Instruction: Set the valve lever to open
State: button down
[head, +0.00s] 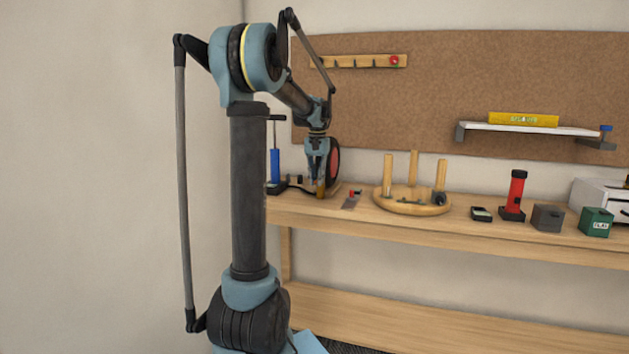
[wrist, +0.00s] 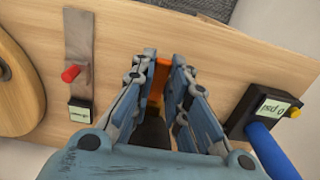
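My gripper (head: 319,172) points down over the left end of the bench. In the wrist view its two fingers (wrist: 163,72) stand apart, with a narrow orange piece (wrist: 160,82) between them. This may be the valve lever, but its shape and setting are mostly hidden. I cannot tell whether the fingers touch it. An orange-brown upright part (head: 320,188) shows just below the fingers in the head view. A grey plate (wrist: 80,45) with a red knob (wrist: 70,73) and a small labelled black box (wrist: 80,112) lies to one side.
A blue pump (head: 275,167) stands left of the gripper; its 0 psi gauge (wrist: 270,107) shows in the wrist view. A red-rimmed wheel (head: 334,163) is close by the gripper. A round pegged wooden stand (head: 400,206) is to the right. Bare bench (head: 460,233) lies along the front.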

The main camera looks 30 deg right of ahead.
jog(key=shift+w, duration=0.1)
jog(key=shift+w+d+r+g+y, duration=0.15)
jog(key=shift+r+g+y, duration=0.1)
jog(key=shift+g+y, duration=0.2)
jog(key=c, duration=1.6)
grip_release()
jog(key=shift+o, duration=0.2)
notch_tip(320, 180, up, 12)
jog(key=w+d, duration=0.1)
jog(key=shift+d+f, duration=0.1)
